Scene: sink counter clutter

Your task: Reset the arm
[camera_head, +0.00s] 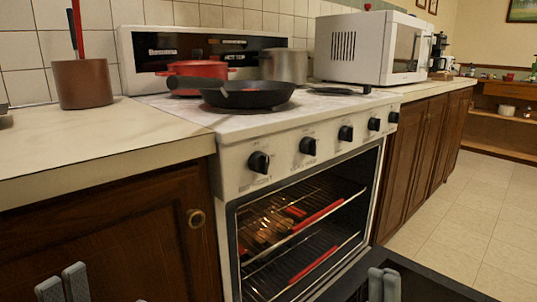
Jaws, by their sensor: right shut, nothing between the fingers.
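My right gripper (383,285) shows at the bottom, right of centre, in front of the open oven door. Its two grey fingertips are together with nothing between them. My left gripper (63,285) shows at the bottom left edge, in front of the brown cabinet door. Its fingertips stand side by side, close together, with nothing seen between them. Only the tips of both grippers are in the picture; the rest of each arm is out of view.
The white stove (232,150) has its dark oven door (425,283) down, projecting forward. Racks show inside. On top stand a black pan (248,95), a red pot (200,70) and a steel pot (285,66). A microwave (360,48) stands right; a utensil pot (83,84) left.

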